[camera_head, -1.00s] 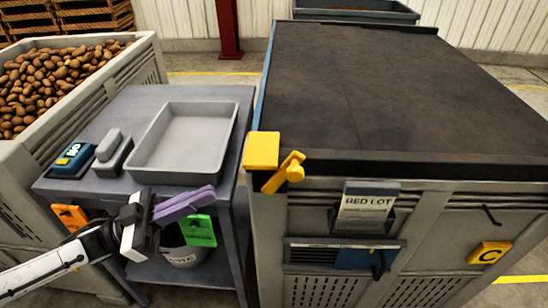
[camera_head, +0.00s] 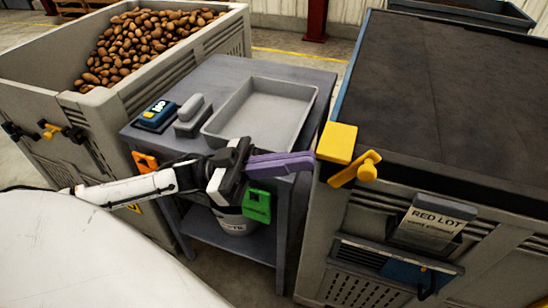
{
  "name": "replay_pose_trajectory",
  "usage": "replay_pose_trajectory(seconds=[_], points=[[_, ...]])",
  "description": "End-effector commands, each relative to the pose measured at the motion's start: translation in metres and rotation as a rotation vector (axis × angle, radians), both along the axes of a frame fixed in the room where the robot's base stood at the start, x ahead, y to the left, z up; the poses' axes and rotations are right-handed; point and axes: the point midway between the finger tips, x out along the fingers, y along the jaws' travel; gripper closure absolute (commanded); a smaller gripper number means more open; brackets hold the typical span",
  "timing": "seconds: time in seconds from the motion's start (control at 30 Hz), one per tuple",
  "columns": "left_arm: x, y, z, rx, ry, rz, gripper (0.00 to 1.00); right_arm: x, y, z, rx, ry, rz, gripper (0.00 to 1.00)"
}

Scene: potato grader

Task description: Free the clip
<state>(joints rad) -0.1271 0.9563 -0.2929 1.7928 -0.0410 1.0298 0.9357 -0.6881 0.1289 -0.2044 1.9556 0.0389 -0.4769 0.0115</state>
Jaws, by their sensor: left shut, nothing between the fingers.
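A yellow clip (camera_head: 338,142) sits on the near left corner of the large bin with the dark cover (camera_head: 440,90). Its yellow lever (camera_head: 356,170) sticks out on the bin's front side, tilted up to the right. My left gripper (camera_head: 312,160) has purple fingers, shut and empty. Its fingertips are just left of the clip, over the front edge of the grey table; whether they touch the clip cannot be told. My right gripper is not in view.
A grey table (camera_head: 290,70) holds a shallow tray (camera_head: 314,97), a blue device (camera_head: 155,115) and a grey-handled block (camera_head: 192,117). A potato bin (camera_head: 60,105) stands left. Orange and green tags hang at the table front. A RED LOT card (camera_head: 437,222) is on the covered bin.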

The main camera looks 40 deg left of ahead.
Motion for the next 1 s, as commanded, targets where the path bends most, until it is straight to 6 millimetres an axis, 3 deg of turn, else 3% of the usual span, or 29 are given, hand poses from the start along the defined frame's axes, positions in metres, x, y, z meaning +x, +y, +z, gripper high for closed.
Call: replay_pose_trajectory(seconds=[0.13, 0.4, 1.0], points=[[0.011, -0.027, 0.016, -0.004, -0.004, -0.003, 1.00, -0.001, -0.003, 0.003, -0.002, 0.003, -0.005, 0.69], [0.024, -0.055, 0.000, 0.000, 0.000, 0.001, 1.00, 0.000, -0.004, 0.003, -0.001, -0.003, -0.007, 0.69], [0.030, -0.061, -0.001, 0.014, 0.004, -0.004, 1.00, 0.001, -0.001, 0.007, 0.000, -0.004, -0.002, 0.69]])
